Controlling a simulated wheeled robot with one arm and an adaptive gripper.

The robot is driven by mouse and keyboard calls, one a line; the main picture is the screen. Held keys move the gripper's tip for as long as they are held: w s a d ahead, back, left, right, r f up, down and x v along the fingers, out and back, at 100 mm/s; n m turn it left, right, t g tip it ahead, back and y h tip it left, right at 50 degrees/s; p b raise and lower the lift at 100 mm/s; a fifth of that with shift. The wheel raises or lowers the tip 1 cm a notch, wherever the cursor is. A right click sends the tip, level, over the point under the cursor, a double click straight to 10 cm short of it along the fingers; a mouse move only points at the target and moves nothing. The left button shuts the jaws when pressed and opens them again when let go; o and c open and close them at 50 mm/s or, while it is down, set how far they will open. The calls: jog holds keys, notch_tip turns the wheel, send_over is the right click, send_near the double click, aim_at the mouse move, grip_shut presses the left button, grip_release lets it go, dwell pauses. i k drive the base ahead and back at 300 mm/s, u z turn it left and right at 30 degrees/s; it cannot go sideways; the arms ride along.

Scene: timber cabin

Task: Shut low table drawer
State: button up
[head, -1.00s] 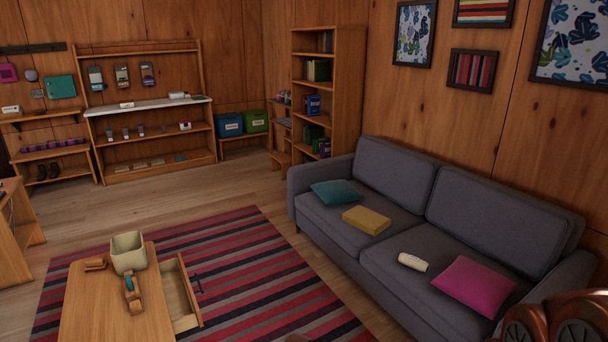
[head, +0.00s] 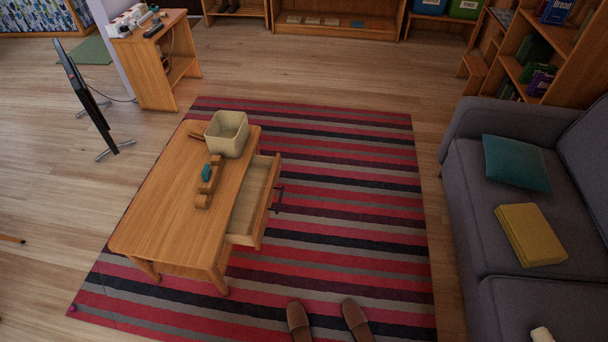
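The low wooden table (head: 165,222) stands on the striped rug, left of the middle in the head view. Its drawer (head: 255,203) is pulled out on the right side, toward the sofa. The drawer has a dark bar handle (head: 278,198) on its front, and the part of its inside that shows looks empty. On the table top stand a cream square bin (head: 227,134) and a wooden piece with a teal part (head: 207,183). My gripper is not in view.
A grey sofa (head: 465,150) with a teal cushion (head: 515,163) stands at the right. Brown slippers (head: 299,320) lie on the rug (head: 350,220) at the bottom. The rug between drawer and sofa is clear. A black screen on a stand (head: 88,95) is at the left.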

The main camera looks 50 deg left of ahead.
aim_at(248, 223)
jog(key=i, duration=0.25)
jog(key=u, duration=2.3)
jog(key=k, duration=0.5)
jog(key=u, duration=1.6)
jog(key=i, duration=1)
jog(key=z, duration=1.35)
jog(key=i, duration=0.5)
